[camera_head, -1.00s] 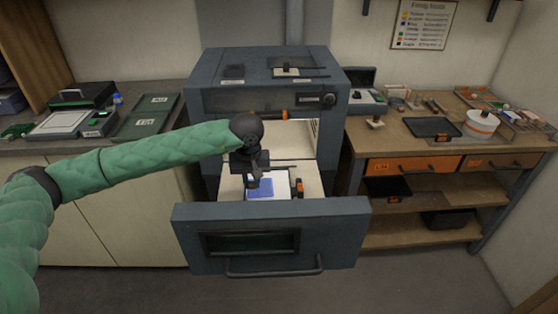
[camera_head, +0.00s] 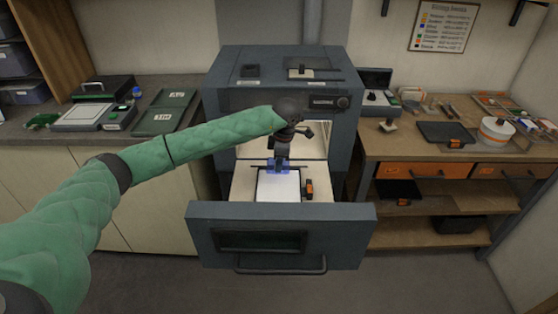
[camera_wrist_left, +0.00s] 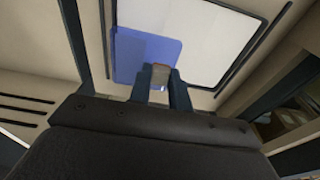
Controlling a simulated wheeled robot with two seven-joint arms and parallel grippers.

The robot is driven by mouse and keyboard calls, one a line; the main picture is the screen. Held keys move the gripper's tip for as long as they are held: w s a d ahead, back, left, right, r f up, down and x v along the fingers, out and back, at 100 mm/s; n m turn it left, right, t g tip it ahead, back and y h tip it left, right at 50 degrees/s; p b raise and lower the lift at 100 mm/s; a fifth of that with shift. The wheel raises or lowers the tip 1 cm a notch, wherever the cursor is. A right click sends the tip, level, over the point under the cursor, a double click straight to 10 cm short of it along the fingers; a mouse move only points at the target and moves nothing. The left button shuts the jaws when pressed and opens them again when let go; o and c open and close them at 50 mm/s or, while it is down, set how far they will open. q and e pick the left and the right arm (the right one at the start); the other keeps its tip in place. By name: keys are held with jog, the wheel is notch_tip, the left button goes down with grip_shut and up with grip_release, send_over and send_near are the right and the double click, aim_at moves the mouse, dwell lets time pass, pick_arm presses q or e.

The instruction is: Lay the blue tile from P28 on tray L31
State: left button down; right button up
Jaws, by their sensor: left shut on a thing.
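My left gripper (camera_head: 279,164) is shut on the blue tile (camera_head: 273,168) by one edge, above the back part of the open drawer. In the left wrist view the gripper (camera_wrist_left: 159,82) pinches the blue tile (camera_wrist_left: 140,52), and the tile overlaps a white sheet or plate (camera_wrist_left: 205,35). The white plate also shows in the head view (camera_head: 278,187), lying in the drawer. My right gripper is not in view.
The grey oven-like cabinet (camera_head: 230,105) stands behind the drawer, whose front panel (camera_head: 210,215) juts into the room. An orange clip (camera_head: 309,188) sits right of the white plate. The right bench holds a dark tray (camera_head: 440,130) and a round white pot (camera_head: 497,130).

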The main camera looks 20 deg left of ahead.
pick_arm(q)
jog(key=shift+f, duration=2.05)
jog(key=shift+f+b, duration=0.3)
jog(key=shift+b, duration=0.15)
jog(key=shift+f+b, duration=0.35)
jog(key=shift+f, duration=0.05)
jog(key=shift+f+b, duration=0.4)
jog(key=shift+f, duration=0.1)
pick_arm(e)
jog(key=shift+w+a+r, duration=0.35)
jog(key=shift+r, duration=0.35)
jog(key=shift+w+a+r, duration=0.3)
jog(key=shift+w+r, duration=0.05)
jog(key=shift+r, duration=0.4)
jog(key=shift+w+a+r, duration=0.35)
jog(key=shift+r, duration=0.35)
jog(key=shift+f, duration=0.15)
pick_arm(q)
jog(key=shift+d+f+b, duration=0.1)
jog(key=shift+b, duration=0.35)
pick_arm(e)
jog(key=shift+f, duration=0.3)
